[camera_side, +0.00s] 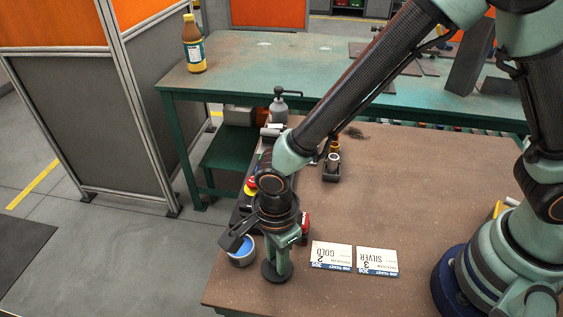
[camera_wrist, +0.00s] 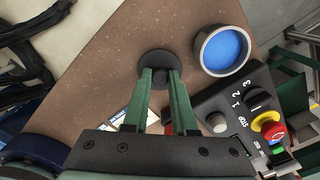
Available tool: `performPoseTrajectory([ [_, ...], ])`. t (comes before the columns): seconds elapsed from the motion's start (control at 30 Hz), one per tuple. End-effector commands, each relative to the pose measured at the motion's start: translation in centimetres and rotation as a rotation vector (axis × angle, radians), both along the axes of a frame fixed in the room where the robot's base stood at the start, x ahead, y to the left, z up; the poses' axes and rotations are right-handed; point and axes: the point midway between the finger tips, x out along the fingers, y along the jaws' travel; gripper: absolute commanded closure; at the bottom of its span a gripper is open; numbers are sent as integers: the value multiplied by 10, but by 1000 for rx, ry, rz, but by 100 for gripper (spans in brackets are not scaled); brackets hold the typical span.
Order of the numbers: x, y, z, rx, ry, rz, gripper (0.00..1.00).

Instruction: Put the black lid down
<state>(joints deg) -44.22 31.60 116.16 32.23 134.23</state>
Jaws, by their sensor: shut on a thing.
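The black lid (camera_side: 272,278) is a flat round disc at the near left of the brown table. My gripper (camera_side: 279,262) points down from above with its green fingers closed on the lid's raised middle. In the wrist view, the lid (camera_wrist: 157,58) sits at the tips of the green fingers of my gripper (camera_wrist: 159,74). The lid looks level and is on or just above the tabletop; I cannot tell whether it touches.
A round grey container with a blue inside (camera_side: 242,249) stands close left of the lid. A control box with a red button (camera_wrist: 273,130) is beside it. Two job cards (camera_side: 353,259) lie to the right. The table's front edge is near; the tabletop (camera_side: 430,195) behind the cards is clear.

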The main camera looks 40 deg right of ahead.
Motion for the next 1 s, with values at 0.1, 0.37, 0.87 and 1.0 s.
performPoseTrajectory([
  [0.1,0,0,0,1,-1,0,100],
  [0.37,0,0,-3,0,0,0,71],
  [0.87,0,0,4,2,-2,0,45],
  [1.0,1,1,22,3,-3,0,45],
])
